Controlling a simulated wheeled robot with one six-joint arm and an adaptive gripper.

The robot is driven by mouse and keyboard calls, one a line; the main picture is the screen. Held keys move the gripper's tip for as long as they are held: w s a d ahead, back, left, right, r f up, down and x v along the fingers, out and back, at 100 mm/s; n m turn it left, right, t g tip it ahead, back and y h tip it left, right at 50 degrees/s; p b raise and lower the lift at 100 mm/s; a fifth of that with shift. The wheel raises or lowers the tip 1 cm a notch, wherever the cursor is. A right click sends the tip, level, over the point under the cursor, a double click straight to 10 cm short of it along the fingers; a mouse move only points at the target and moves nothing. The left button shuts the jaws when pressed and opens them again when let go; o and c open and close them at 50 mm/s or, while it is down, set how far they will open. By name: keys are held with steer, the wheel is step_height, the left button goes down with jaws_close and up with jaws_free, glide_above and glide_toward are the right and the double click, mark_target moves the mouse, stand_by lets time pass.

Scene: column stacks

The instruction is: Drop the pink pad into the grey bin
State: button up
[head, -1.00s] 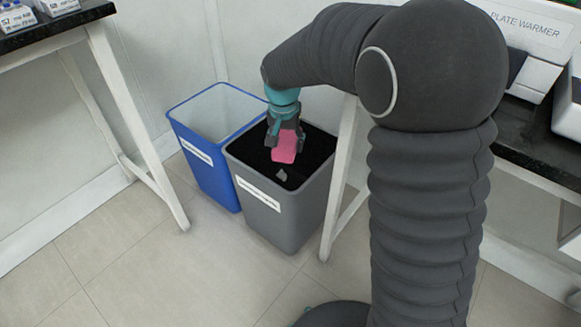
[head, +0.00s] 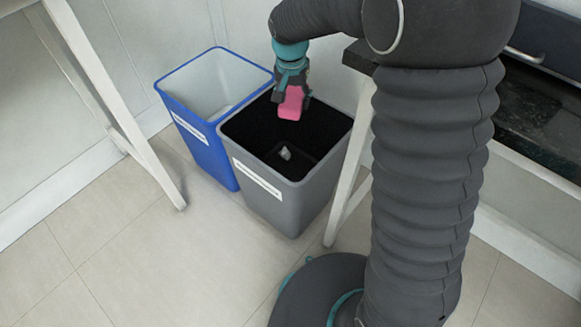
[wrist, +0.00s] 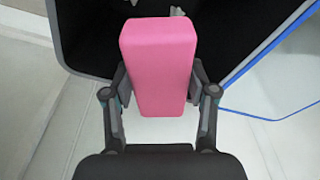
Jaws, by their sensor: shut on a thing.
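The pink pad (head: 291,103) is a block held between the fingers of my gripper (head: 292,92), and it hangs over the open mouth of the grey bin (head: 268,190). In the wrist view the pink pad (wrist: 160,65) fills the middle, with a finger of my gripper (wrist: 160,85) pressed on each side. The dark inside of the grey bin (wrist: 90,40) shows behind the pad there. A small pale scrap (head: 285,153) lies inside the bin. How high the pad is above the rim is hard to tell.
A blue bin (head: 205,150) stands touching or very close to the grey bin on its left. White table legs (head: 110,105) stand at the left, and another white leg (head: 345,185) is just right of the grey bin. The tiled floor (head: 130,260) in front is clear.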

step_height(320, 180, down, 2)
steer(key=shift+f+b, duration=0.1)
steer(key=shift+b, duration=0.35)
steer(key=o, duration=1.2)
steer(key=r, duration=0.4)
steer(key=s+r, duration=0.1)
steer(key=r, duration=0.7)
steer(key=shift+s+a, duration=0.25)
steer(key=shift+s, duration=0.15)
